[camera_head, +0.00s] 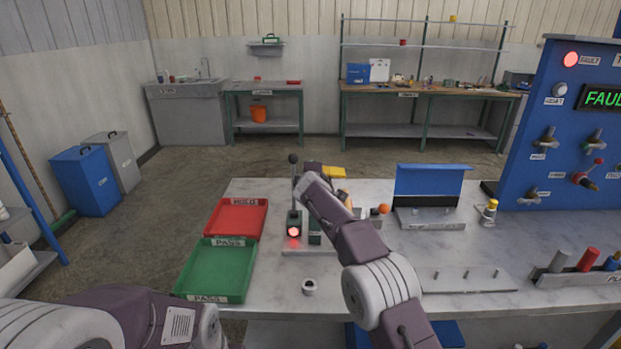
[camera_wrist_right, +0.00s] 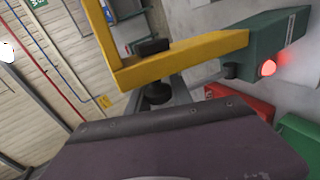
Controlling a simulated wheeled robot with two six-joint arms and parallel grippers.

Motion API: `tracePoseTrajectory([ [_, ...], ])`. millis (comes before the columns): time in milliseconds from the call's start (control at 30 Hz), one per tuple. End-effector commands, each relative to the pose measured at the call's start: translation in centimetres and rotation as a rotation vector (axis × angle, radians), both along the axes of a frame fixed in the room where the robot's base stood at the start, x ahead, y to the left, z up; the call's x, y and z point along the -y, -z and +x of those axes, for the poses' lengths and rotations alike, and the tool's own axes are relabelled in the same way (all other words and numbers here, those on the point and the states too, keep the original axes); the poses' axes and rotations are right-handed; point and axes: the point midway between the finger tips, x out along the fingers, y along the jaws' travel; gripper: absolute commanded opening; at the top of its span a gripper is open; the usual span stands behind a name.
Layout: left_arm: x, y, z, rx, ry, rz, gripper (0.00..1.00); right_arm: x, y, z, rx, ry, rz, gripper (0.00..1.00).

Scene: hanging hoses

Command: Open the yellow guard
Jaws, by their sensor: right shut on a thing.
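The yellow guard (camera_wrist_right: 190,58) is an L-shaped bar that fills the upper middle of the right wrist view, its right end at a dark green box (camera_wrist_right: 262,45) with a lit red lamp. In the head view part of the yellow guard (camera_head: 334,172) shows behind my right gripper (camera_head: 312,170). My right gripper (camera_wrist_right: 155,70) has one black fingertip on each side of the yellow bar and is shut on it. The green box (camera_head: 294,222) with its red lamp stands just left of my right arm. My left arm enters at lower left; its gripper is out of view.
A red tray (camera_head: 237,202) and a green tray (camera_head: 210,292) lie at the table's left. A lever with a black knob (camera_head: 293,160) rises by the green box. An orange ball knob (camera_head: 383,209) and blue panel (camera_head: 433,181) stand right. A blue console (camera_head: 570,130) is far right.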

Motion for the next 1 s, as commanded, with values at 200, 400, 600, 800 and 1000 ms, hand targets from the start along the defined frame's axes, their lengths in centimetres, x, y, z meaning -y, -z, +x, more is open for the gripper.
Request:
tracePoseTrajectory([
  [200,0.0,0.0,0.0,0.000,0.000,0.000,0.36,0.1,0.1,0.0,-0.003,0.002,-0.001,0.43],
  [400,0.0,0.0,0.0,0.000,0.000,0.000,0.36,0.1,0.1,0.0,-0.001,0.001,0.001,0.49],
  [600,0.0,0.5,0.0,0.000,0.000,0.000,0.36,0.0,0.1,-0.3,0.000,0.000,0.001,0.49],
  [800,0.0,2.9,0.0,0.000,0.000,0.000,0.36,0.1,-0.7,-2.9,0.001,-0.001,0.000,0.49],
  [1000,0.0,4.4,0.0,0.000,0.000,0.000,0.36,0.3,-2.1,-6.1,0.000,-0.001,0.001,0.49],
])
